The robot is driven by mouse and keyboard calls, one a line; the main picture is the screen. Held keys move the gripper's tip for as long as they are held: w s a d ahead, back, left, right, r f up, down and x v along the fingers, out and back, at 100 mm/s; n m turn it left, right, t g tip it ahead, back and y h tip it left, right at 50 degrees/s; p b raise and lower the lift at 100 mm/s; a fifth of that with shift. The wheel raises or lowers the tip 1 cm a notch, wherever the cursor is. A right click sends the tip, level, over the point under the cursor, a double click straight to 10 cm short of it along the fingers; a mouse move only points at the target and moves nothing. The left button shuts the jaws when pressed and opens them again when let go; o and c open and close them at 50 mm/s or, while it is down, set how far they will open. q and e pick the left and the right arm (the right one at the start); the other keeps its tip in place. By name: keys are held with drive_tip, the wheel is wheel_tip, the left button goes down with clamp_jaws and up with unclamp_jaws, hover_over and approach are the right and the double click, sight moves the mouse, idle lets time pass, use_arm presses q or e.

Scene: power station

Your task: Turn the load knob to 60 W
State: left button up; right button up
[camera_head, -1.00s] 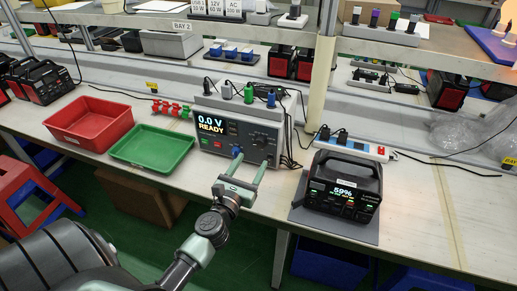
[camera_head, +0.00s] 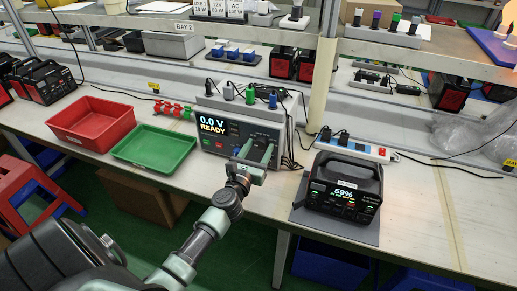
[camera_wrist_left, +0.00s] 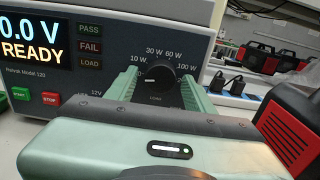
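The tester (camera_head: 215,148) is a grey box whose screen (camera_wrist_left: 32,40) reads 0.0 V READY. Its black load knob (camera_wrist_left: 160,82) shows in the left wrist view, with 10 W, 30 W, 60 W and 100 W printed around it. The knob's white mark points left, just below the 10 W label. My left gripper (camera_head: 255,152) is at the tester's front. In the left wrist view its two green fingers (camera_wrist_left: 160,93) stand apart on either side of the knob, and contact cannot be made out. In the head view the gripper hides the knob. My right gripper is not in view.
A green tray (camera_head: 152,166) and a red bin (camera_head: 92,142) stand left of the tester. A black power station (camera_head: 343,185) reading 59% sits on a grey mat at right. A power strip (camera_head: 352,150) lies behind it. Several plugs stand on the tester's top.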

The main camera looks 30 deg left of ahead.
use_arm(q)
clamp_jaws()
